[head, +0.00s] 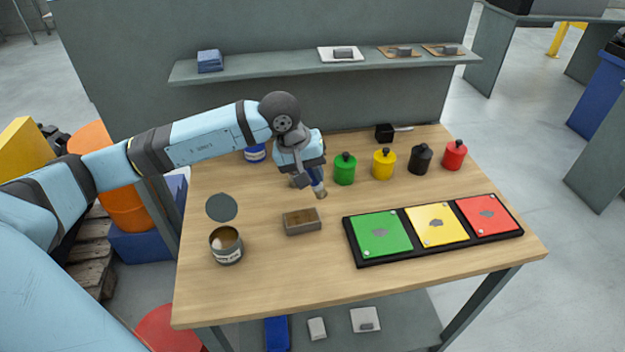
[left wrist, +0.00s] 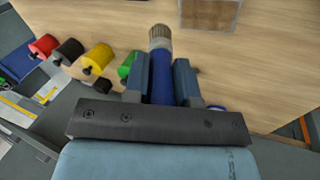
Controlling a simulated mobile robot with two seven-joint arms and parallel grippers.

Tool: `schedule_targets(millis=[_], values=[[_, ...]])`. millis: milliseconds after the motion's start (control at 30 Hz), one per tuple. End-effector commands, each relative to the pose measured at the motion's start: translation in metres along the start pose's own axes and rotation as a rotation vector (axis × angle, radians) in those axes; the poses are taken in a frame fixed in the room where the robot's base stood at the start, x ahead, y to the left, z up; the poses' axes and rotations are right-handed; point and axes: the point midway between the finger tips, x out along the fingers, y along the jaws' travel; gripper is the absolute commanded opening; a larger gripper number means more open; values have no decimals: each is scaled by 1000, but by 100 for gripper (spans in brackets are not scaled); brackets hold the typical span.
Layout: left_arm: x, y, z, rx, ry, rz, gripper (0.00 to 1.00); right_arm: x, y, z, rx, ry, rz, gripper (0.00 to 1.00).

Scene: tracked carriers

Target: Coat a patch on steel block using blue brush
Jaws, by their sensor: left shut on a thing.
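My left gripper (head: 307,181) is shut on the blue brush (head: 317,176) above the table's middle. In the left wrist view the brush's blue handle (left wrist: 161,80) lies between the two fingers, with its pale bristles (left wrist: 159,38) pointing away from the gripper. The steel block (head: 302,228) is grey with a brownish top and lies on the table just in front of the brush, apart from it. The block also shows at the top edge of the left wrist view (left wrist: 208,12). An open can (head: 227,256) with light brown contents stands front left. My right gripper is not in view.
A grey round lid (head: 221,207) lies behind the can. Green (head: 345,172), yellow (head: 384,166), black (head: 420,160) and red (head: 455,156) knobbed pots stand behind a black tray (head: 351,242) of coloured panels. A wall shelf (head: 270,70) is behind. The front table strip is clear.

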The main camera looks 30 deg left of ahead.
Motion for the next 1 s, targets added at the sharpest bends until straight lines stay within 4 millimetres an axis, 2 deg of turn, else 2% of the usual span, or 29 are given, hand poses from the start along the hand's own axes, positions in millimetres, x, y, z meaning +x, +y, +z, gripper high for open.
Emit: schedule_targets(millis=[100,233,833,1000], values=[[-13,3,-3,-4,3,1,1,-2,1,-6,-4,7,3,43],[-20,4,-4,-7,3,1,1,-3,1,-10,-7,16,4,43],[-21,4,-5,-8,3,0,1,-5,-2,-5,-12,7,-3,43],[-24,9,-11,-16,1,-18,1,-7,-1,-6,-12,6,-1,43]])
